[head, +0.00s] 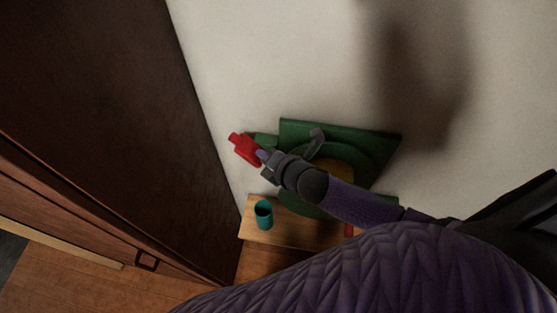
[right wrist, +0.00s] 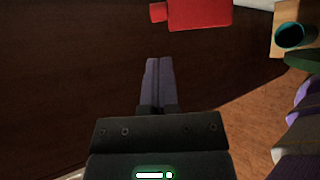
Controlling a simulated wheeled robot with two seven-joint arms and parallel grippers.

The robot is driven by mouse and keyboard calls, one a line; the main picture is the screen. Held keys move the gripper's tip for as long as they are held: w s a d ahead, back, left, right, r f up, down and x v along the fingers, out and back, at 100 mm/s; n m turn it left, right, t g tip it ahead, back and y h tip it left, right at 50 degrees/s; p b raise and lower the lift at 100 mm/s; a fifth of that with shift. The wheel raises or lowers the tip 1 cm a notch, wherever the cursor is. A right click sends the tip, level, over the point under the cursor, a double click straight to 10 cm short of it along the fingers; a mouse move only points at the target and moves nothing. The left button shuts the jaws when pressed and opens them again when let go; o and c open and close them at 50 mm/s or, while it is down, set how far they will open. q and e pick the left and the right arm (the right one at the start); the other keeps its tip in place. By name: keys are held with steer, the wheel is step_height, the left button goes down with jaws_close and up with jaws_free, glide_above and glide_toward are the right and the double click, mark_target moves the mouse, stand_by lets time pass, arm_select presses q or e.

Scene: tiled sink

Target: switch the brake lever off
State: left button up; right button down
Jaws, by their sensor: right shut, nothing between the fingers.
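The red brake lever end (head: 245,149) sticks out at the left of a green device (head: 345,137) mounted on the pale wall. The lever end also shows at the top of the right wrist view (right wrist: 200,15). My right gripper (head: 262,156) is beside the red end, just to its right in the head view. In the right wrist view its fingers (right wrist: 159,62) are together and empty, with a gap in the picture between their tips and the red part. My right arm hides the middle of the device. My left gripper is not in view.
A dark brown wooden cabinet (head: 120,100) stands close on the left. A teal cup (head: 264,216) stands on a wooden shelf (head: 292,236) below the device. A grey handle (head: 316,141) sits on the device near my forearm. The wall above is clear.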

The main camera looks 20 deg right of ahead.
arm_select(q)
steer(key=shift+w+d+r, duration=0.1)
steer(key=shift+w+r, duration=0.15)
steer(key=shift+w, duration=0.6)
arm_select(e)
steer(key=v, duration=0.4)
steer(key=shift+d+r, duration=0.25)
steer(key=shift+r, duration=0.1)
steer(key=shift+s, duration=0.15)
